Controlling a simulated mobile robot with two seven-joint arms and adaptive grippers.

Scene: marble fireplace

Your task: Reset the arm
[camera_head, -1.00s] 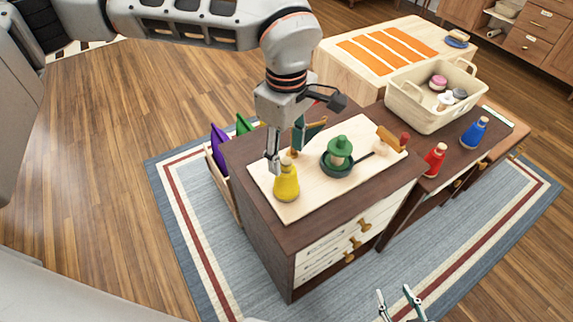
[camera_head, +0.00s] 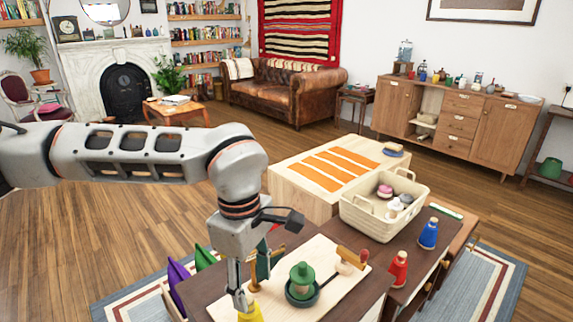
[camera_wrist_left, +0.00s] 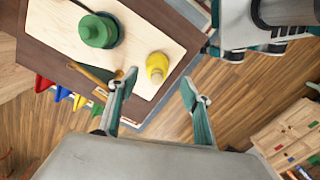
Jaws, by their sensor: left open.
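My left gripper (camera_head: 248,292) is open and points down over the left end of a light wooden board (camera_head: 330,292) on a dark cabinet. In the left wrist view its two fingers (camera_wrist_left: 160,95) are apart with nothing between them. A yellow bottle-like piece (camera_wrist_left: 157,67) stands on the board just ahead of the fingers; in the head view it is mostly cut off below the gripper (camera_head: 250,312). Grey and teal parts, apparently of my right gripper (camera_wrist_left: 240,48), show at the wrist view's upper right; their opening is unclear.
A green-topped piece (camera_head: 302,274) sits in a dark pan on the board. A red bottle (camera_head: 399,268), a blue bottle (camera_head: 428,233) and a cream basket (camera_head: 372,222) stand to the right. A low wooden table (camera_head: 290,181) with orange strips is behind. Open floor lies left.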

